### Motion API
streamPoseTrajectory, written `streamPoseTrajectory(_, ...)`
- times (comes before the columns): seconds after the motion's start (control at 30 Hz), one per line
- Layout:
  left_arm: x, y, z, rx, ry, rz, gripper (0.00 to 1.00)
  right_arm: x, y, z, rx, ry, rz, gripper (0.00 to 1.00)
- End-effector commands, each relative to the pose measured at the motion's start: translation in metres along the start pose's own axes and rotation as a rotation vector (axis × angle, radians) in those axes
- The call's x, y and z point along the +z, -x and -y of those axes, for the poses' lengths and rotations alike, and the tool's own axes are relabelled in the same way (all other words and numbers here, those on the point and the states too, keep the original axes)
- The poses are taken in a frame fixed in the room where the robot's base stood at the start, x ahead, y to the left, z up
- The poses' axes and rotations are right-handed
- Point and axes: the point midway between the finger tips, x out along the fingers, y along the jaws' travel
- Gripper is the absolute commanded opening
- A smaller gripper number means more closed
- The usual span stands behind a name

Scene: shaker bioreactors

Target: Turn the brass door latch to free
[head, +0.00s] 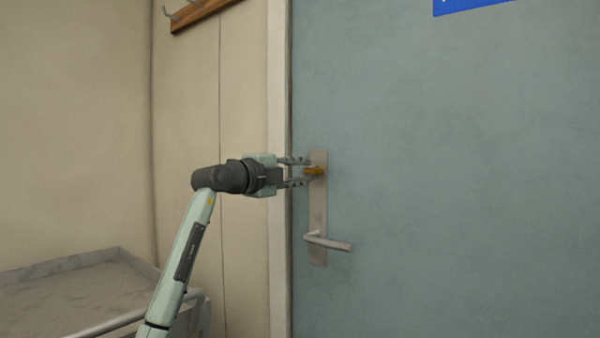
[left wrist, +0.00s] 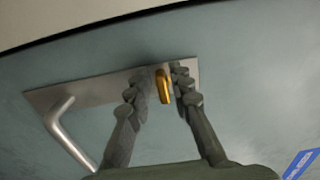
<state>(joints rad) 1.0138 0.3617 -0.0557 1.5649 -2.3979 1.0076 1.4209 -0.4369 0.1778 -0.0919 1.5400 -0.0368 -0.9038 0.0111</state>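The brass door latch (head: 314,171) sits near the top of a metal plate (head: 318,205) on the grey-green door (head: 450,200). In the head view the latch looks roughly level. My left gripper (head: 303,172) is at the plate with one finger above the latch and one below. In the left wrist view the latch (left wrist: 163,86) shows between the fingertips of my left gripper (left wrist: 160,85), with a gap on the left finger's side and the right finger close to it. I cannot tell whether the right finger touches it. My right gripper is not in view.
A metal lever handle (head: 328,242) sticks out from the plate below the latch. The door frame (head: 278,220) stands just left of the plate. A grey-topped cart (head: 75,290) is at the lower left. A hook rail (head: 200,12) hangs on the wall above.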

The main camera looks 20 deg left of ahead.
Motion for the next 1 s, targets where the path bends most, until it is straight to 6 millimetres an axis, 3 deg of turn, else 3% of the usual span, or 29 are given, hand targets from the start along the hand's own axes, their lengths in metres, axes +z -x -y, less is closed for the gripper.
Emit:
streamPoseTrajectory(0.33,0.0,0.001,0.0,0.0,-0.001,0.0,0.32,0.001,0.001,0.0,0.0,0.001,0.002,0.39)
streamPoseTrajectory(0.47,0.001,0.01,-0.001,0.001,-0.003,0.001,0.32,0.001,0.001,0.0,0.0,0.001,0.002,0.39)
streamPoseTrajectory(0.8,0.001,0.079,-0.001,0.0,-0.004,0.002,0.32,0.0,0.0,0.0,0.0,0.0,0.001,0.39)
streamPoseTrajectory(1.0,0.0,0.11,-0.001,0.001,-0.002,0.001,0.32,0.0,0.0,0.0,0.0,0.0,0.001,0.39)
